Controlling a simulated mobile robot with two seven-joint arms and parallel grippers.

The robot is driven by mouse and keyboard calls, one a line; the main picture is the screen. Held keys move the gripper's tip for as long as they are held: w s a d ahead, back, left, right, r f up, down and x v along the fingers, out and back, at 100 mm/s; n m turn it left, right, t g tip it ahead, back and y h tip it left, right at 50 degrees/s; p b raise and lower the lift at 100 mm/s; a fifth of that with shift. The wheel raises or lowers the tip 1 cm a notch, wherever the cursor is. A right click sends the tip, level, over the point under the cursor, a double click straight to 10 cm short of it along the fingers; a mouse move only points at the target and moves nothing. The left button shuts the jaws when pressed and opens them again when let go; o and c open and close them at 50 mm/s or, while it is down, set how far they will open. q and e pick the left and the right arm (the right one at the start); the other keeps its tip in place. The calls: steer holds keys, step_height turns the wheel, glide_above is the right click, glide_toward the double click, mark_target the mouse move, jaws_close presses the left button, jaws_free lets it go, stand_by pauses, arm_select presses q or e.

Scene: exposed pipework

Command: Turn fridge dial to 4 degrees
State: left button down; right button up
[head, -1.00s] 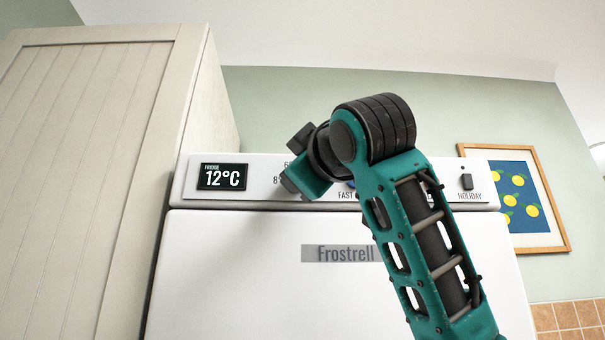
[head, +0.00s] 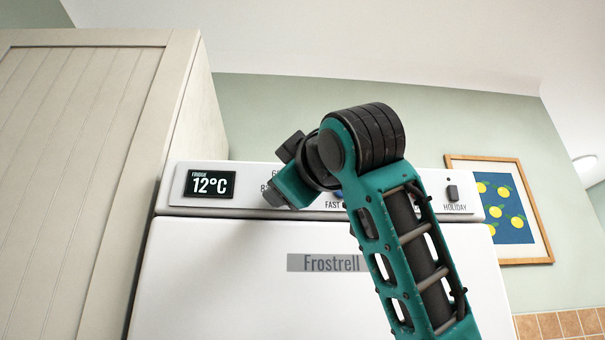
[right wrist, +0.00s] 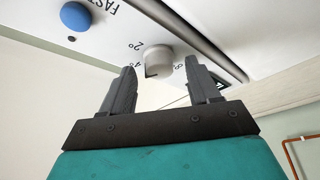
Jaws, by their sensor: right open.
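In the head view my right arm hides the dial. My right gripper (right wrist: 160,68) is open, its two dark fingers pointing at the panel. The dial appears between the fingertips in the picture; I cannot tell whether they touch it. My left gripper is in neither view.
A blue button (right wrist: 75,16) sits on the panel beside the dial, near the FAST lettering. A dark HOLIDAY switch (head: 452,192) is at the panel's right. A tall cream cupboard (head: 80,180) stands left of the fridge. A framed lemon picture (head: 548,240) hangs on the wall.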

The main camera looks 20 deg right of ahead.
arm_select(q)
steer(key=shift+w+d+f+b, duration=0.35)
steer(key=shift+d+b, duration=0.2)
steer(key=shift+b, duration=0.6)
arm_select(e)
steer(key=v, duration=1.2)
steer(key=shift+s, duration=0.2)
